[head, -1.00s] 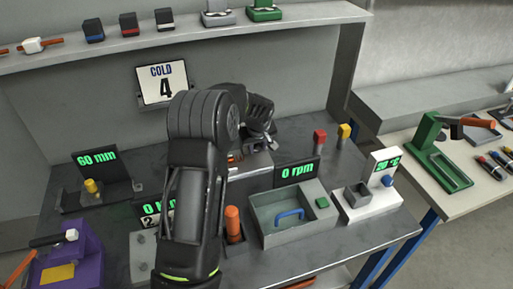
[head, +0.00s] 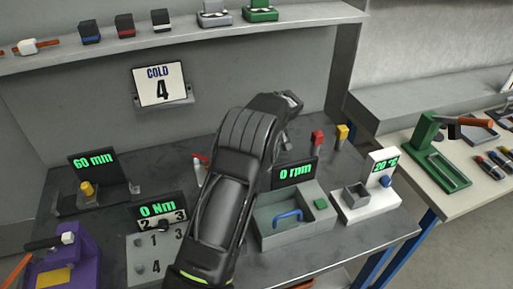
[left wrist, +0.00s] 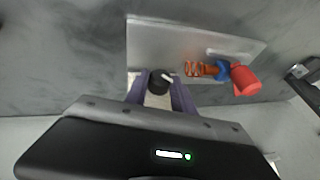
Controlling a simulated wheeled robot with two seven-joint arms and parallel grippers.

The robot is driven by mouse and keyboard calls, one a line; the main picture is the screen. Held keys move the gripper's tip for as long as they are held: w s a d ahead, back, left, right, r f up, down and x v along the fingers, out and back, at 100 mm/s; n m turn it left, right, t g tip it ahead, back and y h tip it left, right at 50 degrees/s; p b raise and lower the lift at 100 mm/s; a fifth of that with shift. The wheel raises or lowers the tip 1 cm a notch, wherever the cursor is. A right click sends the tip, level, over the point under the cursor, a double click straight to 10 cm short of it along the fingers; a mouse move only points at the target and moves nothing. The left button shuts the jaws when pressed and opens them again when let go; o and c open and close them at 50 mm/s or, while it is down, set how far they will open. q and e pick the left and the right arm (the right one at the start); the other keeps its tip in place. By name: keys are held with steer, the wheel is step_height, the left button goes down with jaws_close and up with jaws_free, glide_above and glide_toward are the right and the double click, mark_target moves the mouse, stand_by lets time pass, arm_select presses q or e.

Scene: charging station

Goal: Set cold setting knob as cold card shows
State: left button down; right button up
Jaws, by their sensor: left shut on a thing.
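The cold card (head: 162,86) reads "COLD 4" and stands on a small ledge at the back wall. In the left wrist view a round black knob (left wrist: 158,80) with a white pointer sits at the edge of a light grey plate (left wrist: 185,37). The pointer points toward the right of that picture; I can make out no scale numbers there. The fingers of my left gripper (left wrist: 159,92) stand on both sides of the knob and are shut on it. In the head view my arm hides the knob and my fingers. My right gripper is not in view.
A red and blue part with an orange coil (left wrist: 222,70) lies beside the knob. The bench also holds a "0 Nm" display (head: 160,209), a "0 rpm" display (head: 294,173), a grey tray (head: 266,240) with a blue handle, and red (head: 317,139) and yellow (head: 342,133) blocks.

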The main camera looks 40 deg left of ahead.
arm_select(q)
steer(key=c, duration=1.1)
jaws_free()
steer(key=shift+o, duration=0.2)
steer(key=shift+r, duration=0.1)
steer(key=b+v, duration=0.1)
steer(key=v, duration=0.6)
steer(key=shift+d+r, duration=0.2)
steer(key=shift+r, duration=0.1)
